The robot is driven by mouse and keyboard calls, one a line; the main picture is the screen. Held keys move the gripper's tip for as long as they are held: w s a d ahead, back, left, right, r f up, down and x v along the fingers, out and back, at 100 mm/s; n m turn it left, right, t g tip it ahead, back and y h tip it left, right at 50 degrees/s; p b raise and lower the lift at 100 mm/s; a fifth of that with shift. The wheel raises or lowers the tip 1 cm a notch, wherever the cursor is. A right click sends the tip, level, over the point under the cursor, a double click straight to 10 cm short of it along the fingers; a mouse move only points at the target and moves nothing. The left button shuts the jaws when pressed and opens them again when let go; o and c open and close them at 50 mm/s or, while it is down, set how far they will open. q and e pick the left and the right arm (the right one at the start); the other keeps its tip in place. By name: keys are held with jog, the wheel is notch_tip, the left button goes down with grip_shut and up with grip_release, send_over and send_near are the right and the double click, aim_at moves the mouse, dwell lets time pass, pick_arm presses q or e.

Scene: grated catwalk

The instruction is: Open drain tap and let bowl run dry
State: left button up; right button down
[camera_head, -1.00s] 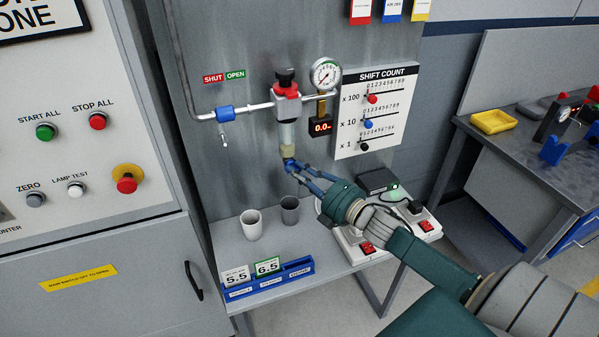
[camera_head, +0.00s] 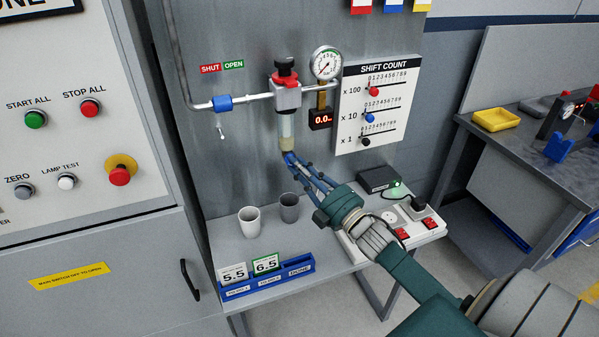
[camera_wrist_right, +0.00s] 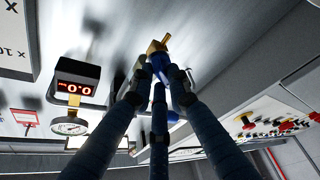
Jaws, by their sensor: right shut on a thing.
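The filter unit hangs on the grey panel, with a black and red knob (camera_head: 285,70) above a grey body and a cloudy bowl (camera_head: 286,126) below. My right gripper (camera_head: 288,156) reaches up from the lower right. Its blue fingers are shut on the drain tap at the bowl's underside and mostly hide it. In the right wrist view, the fingertips (camera_wrist_right: 160,72) close together just under a brass-coloured piece (camera_wrist_right: 157,46). I cannot make out the water level in the bowl. My left gripper is not in view.
A blue valve (camera_head: 222,103) with a hanging lever is on the pipe at left. A gauge (camera_head: 327,62), a red-digit display (camera_head: 321,119) and a shift count board (camera_head: 377,105) are at right. Two cups (camera_head: 249,221) and a blue card holder (camera_head: 268,279) stand below.

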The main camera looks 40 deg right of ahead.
jog(key=shift+a+f+m+t+h+b, duration=0.15)
jog(key=shift+m+t+h+b, duration=0.2)
jog(key=shift+m+h, duration=1.55)
jog(key=shift+f+m+t+h+b, duration=0.2)
jog(key=shift+m+h+b, duration=0.3)
jog(key=shift+m, duration=2.8)
jog(key=shift+a+f+m+t+h+b, duration=0.25)
jog(key=shift+m+h, duration=0.95)
jog(key=shift+m, duration=1.4)
jog(key=shift+d+r+m, duration=0.1)
jog(key=shift+m, duration=0.2)
jog(key=c, duration=1.7)
grip_release()
jog(key=shift+o, duration=0.2)
jog(key=v, duration=1.2)
jog(key=shift+w, duration=0.15)
